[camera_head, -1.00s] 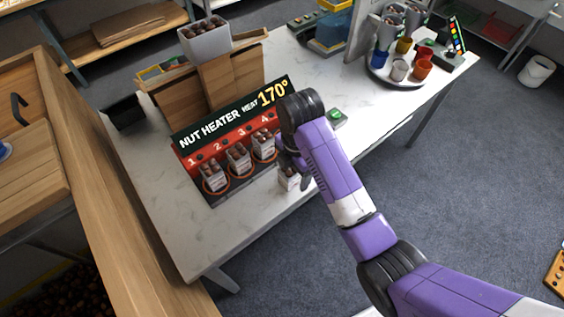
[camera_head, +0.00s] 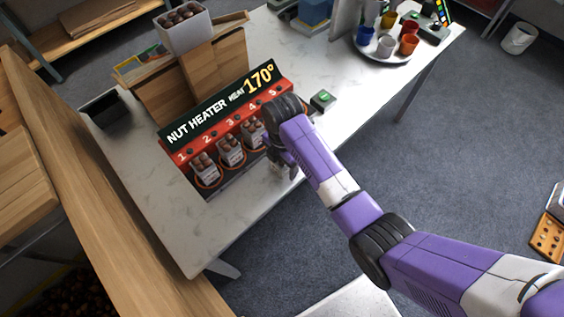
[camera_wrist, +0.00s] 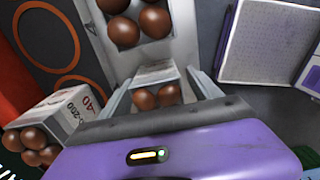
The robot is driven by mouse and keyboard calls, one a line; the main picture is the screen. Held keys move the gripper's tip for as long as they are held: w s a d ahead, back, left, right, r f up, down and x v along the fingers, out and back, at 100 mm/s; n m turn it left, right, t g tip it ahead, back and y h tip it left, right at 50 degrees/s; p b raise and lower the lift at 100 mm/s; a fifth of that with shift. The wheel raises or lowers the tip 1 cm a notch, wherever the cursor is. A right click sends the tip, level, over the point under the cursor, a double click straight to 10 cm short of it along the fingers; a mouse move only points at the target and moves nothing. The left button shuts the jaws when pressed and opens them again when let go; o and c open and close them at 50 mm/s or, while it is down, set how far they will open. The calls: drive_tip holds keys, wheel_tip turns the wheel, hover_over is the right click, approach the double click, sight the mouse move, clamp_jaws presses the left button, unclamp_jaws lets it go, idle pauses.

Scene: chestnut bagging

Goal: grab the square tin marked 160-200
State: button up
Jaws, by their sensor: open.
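In the wrist view, a small light square tin (camera_wrist: 156,74) with brown chestnuts in it lies between the two open fingers of my gripper (camera_wrist: 160,88). The print on it is too small to read. I cannot tell whether the fingers touch it. A second square tin (camera_wrist: 62,108) with chestnuts is at the left, outside the fingers; its label partly reads "-200" and a red "40". In the head view my gripper (camera_head: 280,165) is by the front of the nut heater (camera_head: 225,125), over the table's front edge area, and largely hides what is there.
Tins with chestnuts (camera_head: 231,152) stand in the heater's numbered slots. A grey bin of chestnuts (camera_head: 186,34) is above it. A green-button box (camera_head: 322,99) sits to the right, and a round tray (camera_head: 372,52) of coloured cups is farther back. The white table (camera_head: 145,205) is clear at front left.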

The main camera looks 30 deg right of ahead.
drive_tip(key=shift+c, duration=0.4)
drive_tip(key=c, duration=1.5)
drive_tip(key=shift+r, duration=0.1)
